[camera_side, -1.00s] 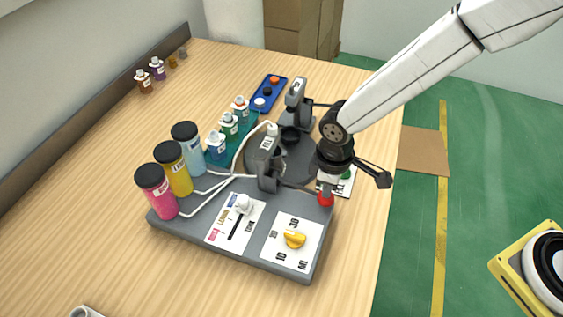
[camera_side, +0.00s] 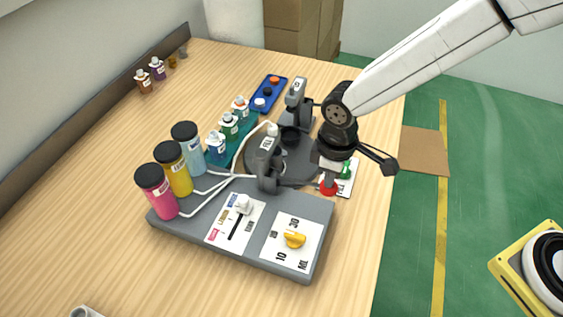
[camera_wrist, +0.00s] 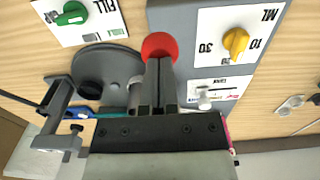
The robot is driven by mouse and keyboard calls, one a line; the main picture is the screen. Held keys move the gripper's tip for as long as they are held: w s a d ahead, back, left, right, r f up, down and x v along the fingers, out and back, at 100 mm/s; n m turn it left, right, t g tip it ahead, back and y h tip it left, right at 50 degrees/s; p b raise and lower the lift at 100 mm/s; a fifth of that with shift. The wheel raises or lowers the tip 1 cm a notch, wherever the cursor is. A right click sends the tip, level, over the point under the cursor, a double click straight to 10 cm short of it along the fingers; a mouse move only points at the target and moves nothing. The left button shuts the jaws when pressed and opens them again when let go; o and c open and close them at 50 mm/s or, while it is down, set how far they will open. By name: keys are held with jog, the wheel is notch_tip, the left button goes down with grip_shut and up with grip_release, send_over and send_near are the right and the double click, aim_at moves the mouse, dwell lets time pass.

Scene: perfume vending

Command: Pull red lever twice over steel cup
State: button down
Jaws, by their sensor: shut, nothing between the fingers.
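The red lever's ball knob (camera_side: 328,190) sits at the right side of the grey dispenser base (camera_side: 190,228). In the wrist view the red knob (camera_wrist: 159,44) is right at my fingertips. My gripper (camera_side: 329,180) points down at the knob from above. In the wrist view my gripper (camera_wrist: 159,62) has its fingers together with nothing between them, and they appear to touch the knob. A dark cup-like vessel (camera_side: 290,138) stands at the round grey platform under the filling station; I cannot tell if it is the steel cup. The lever's arm is mostly hidden.
A yellow dial (camera_side: 294,239) and a white slider (camera_side: 243,205) are on the base. Pink, yellow and blue bottles (camera_side: 156,190) line its left. A green dial (camera_wrist: 72,13) is beside the platform. A blue tray (camera_side: 268,94) lies behind. The front table is mostly clear.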

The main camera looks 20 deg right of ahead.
jog(key=shift+r, duration=3.05)
jog(key=s+d+m+t, duration=0.1)
jog(key=s+d+m, duration=0.2)
jog(key=d, duration=0.8)
jog(key=s+d+f+m+t, duration=0.1)
jog(key=s+d+m, duration=0.2)
jog(key=d+m, duration=0.3)
jog(key=d, duration=0.4)
jog(key=shift+s+d+t, duration=0.3)
jog(key=shift+s+d, duration=0.05)
